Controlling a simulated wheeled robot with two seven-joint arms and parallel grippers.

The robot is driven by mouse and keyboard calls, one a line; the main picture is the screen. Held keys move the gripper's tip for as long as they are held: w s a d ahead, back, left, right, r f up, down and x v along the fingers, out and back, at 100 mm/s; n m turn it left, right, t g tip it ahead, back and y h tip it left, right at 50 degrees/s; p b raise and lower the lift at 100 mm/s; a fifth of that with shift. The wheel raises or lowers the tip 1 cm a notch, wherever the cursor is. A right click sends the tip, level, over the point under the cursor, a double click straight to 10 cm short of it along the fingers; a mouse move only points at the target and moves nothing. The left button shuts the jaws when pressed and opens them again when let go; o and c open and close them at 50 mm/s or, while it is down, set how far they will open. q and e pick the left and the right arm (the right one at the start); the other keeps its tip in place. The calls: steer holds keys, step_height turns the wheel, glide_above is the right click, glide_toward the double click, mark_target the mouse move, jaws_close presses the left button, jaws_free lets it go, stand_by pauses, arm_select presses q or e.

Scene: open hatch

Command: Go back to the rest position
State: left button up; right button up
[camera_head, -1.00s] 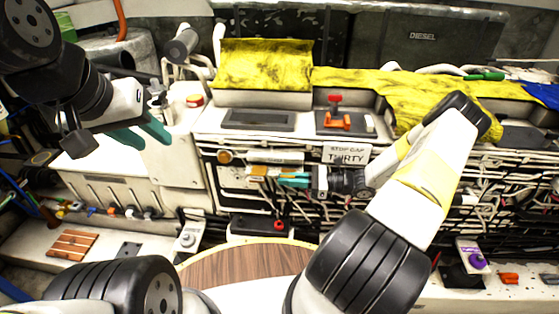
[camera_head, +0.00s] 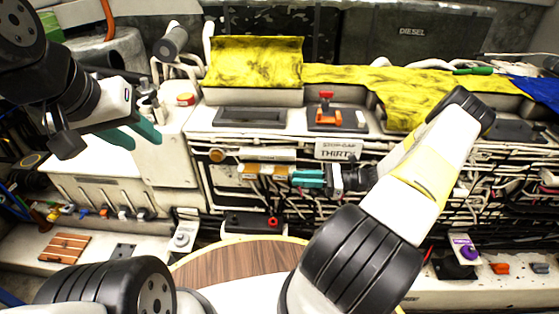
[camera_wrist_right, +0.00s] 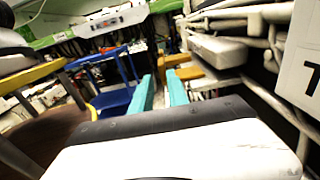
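My left gripper (camera_head: 134,134) hangs in the air at the upper left in the head view, in front of the white cabinet. Its teal fingers are apart and hold nothing. My right gripper (camera_head: 308,178) is in front of the middle of the panel, just below the white label reading "THIRTY" (camera_head: 338,151), and points left. In the right wrist view its two teal fingers (camera_wrist_right: 161,92) are apart with an empty gap between them. The right arm bends across the front of the panel. Whether its fingers touch the panel parts cannot be told.
A round wooden-topped surface (camera_head: 235,264) lies below the grippers. Yellow cloth (camera_head: 256,62) covers the panel's top. A red-orange switch (camera_head: 325,115) stands on the ledge. Cables and pipes fill the panel front.

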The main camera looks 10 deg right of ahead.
steer(key=shift+s+d, duration=0.15)
steer(key=shift+d, duration=0.35)
steer(key=s+a+r+n+h, duration=0.2)
steer(key=s+r+n+h, duration=0.3)
steer(key=r, duration=0.6)
steer(key=s+a+r+n+h, duration=0.3)
steer(key=s+r+n+h, duration=0.2)
steer(key=r+n, duration=0.4)
steer(key=s+a+r+n+t+h, duration=0.1)
steer(key=s+a+r+n+h, duration=0.2)
steer(key=r, duration=1.1)
steer(key=s+n+h, duration=0.2)
steer(key=s+n, duration=0.2)
steer(key=shift+s+n, duration=0.2)
steer(key=shift+n, duration=0.2)
